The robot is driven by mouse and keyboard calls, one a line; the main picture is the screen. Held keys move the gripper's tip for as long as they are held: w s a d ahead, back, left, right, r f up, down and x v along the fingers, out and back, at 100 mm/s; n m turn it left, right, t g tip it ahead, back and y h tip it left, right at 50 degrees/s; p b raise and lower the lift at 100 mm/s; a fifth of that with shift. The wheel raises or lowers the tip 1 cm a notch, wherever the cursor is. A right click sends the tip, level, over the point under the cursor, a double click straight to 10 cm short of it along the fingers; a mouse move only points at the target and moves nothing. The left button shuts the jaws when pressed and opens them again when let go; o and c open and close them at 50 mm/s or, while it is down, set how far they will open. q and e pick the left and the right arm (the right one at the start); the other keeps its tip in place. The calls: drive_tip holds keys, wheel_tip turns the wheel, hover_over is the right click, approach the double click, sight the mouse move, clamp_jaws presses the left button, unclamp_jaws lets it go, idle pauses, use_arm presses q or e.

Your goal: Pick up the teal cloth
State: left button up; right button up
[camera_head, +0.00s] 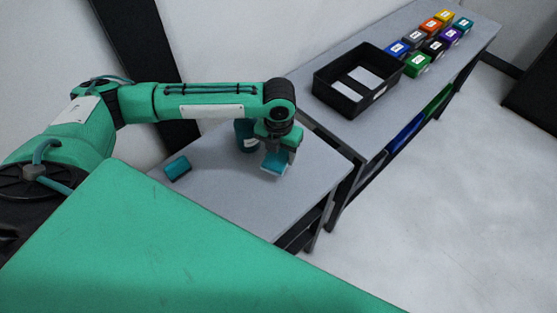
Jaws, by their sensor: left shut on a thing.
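My left gripper (276,150) points down over the near grey table (225,190). It is shut on a small teal piece with a pale lower edge, which looks like the teal cloth (274,165). The fingers hide part of it, and I cannot tell whether it touches the tabletop. A separate teal block-like item (178,168) lies on the table to the left. My right gripper is not in view.
A dark teal bottle (246,137) stands just left of the gripper, partly hidden by my arm. On the longer table behind (400,115) are a black crate (325,89) with pale items and several coloured boxes (416,65). The near table's front is clear.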

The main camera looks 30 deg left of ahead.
sight(279, 153)
use_arm(q)
wheel_tip(279, 153, up, 16)
drive_tip(key=b, duration=0.2)
drive_tip(key=shift+f, duration=0.25)
